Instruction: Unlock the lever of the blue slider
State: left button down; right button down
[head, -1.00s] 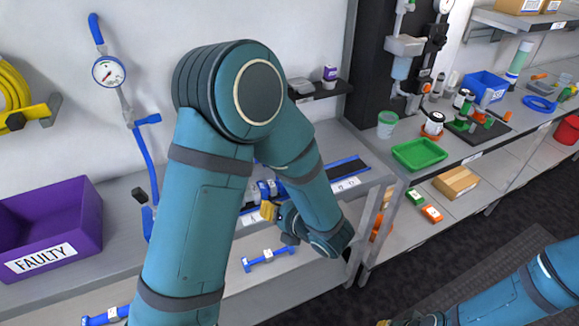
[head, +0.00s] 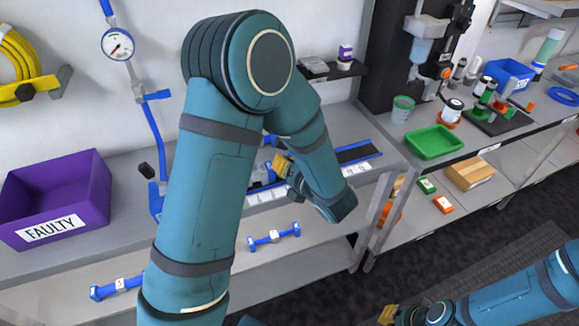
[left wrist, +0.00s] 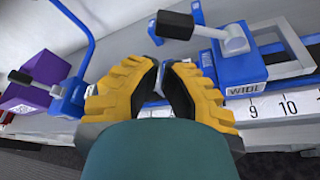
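The blue slider (left wrist: 232,70) sits on the numbered rail, right of centre in the left wrist view. Its lever (left wrist: 205,29) has a grey arm and a black handle pointing left. My left gripper (left wrist: 163,72) has yellow fingers just left of and below this slider, apart from the lever. A narrow gap shows between its tips, with blue and pale parts behind. In the head view the left gripper (head: 283,164) is over the blue rail (head: 357,152), and my arm hides most of the slider area. My right gripper (head: 388,314) is at the bottom edge, mostly cut off.
A purple FAULTY bin (head: 80,187) stands left on the bench. A blue upright with a gauge (head: 118,44) rises beside it; its black-handled lever (left wrist: 30,82) shows in the left wrist view. Blue dumbbell-shaped parts (head: 273,237) lie on the lower shelf. A green tray (head: 434,142) is right.

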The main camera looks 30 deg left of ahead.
pick_arm(q)
jog(key=x, duration=0.5)
jog(key=shift+w+a+b, duration=0.2)
jog(key=shift+a+b, duration=0.1)
pick_arm(e)
jog(key=shift+w+f, duration=0.1)
jog(key=shift+f, duration=0.3)
jog(key=shift+r, duration=0.1)
